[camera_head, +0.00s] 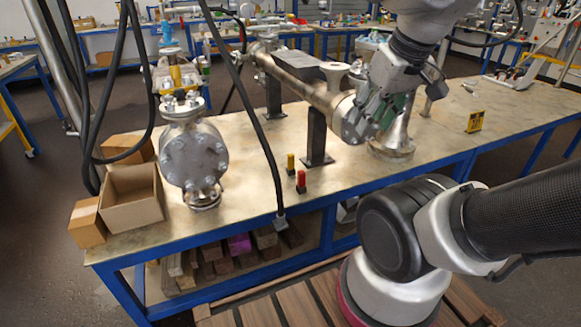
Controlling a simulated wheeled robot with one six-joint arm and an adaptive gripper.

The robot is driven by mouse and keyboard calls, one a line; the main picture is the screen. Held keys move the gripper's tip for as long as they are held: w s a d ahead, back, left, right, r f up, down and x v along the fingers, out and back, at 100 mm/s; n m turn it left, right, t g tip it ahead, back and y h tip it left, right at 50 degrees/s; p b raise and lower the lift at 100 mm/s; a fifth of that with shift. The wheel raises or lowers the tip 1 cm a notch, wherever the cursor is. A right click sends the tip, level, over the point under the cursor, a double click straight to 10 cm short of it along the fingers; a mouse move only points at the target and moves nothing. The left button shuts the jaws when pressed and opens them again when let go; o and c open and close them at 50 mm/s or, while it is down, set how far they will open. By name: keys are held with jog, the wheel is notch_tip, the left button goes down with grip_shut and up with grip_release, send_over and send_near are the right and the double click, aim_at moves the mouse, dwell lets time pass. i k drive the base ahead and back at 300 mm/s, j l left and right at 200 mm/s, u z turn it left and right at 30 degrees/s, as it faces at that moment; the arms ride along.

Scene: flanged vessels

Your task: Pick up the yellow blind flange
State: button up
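I cannot clearly pick out a yellow blind flange. A small yellow-topped piece (290,163) stands upright on the metal-topped bench (250,150), next to a similar red one (301,181). Green shows around the fingers. They overlap the pipe end, so contact and what lies between them are unclear.
An open cardboard box (132,198) and smaller boxes stand at the bench's left end. Dark posts (316,137) hold the pipe. Black cables hang in front of the bench. A small yellow sign (474,121) stands at right. The front middle of the bench is mostly clear.

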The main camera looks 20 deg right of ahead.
aim_at(176, 71)
jog(key=i+j, duration=0.9)
jog(key=i, duration=0.2)
